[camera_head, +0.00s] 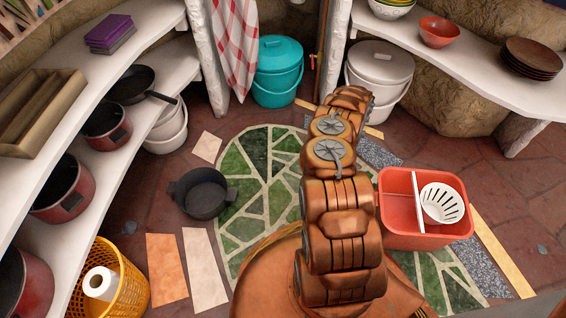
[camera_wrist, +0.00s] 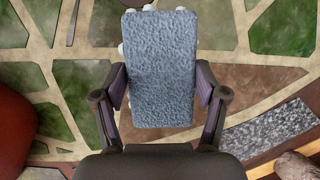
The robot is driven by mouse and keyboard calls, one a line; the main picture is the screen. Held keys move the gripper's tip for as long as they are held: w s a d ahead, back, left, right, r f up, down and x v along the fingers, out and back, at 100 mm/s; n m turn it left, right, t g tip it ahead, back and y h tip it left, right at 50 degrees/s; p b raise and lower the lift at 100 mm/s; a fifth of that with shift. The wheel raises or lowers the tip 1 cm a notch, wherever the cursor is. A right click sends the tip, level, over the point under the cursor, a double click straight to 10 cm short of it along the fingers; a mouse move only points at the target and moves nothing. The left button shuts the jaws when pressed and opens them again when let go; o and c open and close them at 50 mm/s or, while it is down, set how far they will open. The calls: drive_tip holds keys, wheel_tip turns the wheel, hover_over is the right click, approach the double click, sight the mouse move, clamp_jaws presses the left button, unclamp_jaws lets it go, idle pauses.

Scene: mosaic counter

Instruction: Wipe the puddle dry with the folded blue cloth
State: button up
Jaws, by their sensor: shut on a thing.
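The folded blue cloth (camera_wrist: 162,50) is a flat, grey-blue, rough-textured block in the wrist view. My gripper (camera_wrist: 160,88) is shut on it, with one finger against each long side. The cloth covers part of the mosaic floor seen behind it. Small white shapes peek out past its top edge, and I cannot tell what they are. In the head view my arm hides the gripper and the cloth. I cannot make out a puddle in either view.
A red bucket (camera_head: 400,239) with a white strainer stands right of my arm. A dark pot (camera_head: 203,192) sits on the floor left. A yellow basket (camera_head: 128,285), a teal bin (camera_head: 277,70) and a white bin (camera_head: 380,70) stand around. Shelves line both sides.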

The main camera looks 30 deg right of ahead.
drive_tip(key=shift+a+r+p, duration=0.1)
drive_tip(key=shift+r+p, duration=0.45)
drive_tip(key=shift+r, duration=0.85)
drive_tip(key=shift+w, duration=0.1)
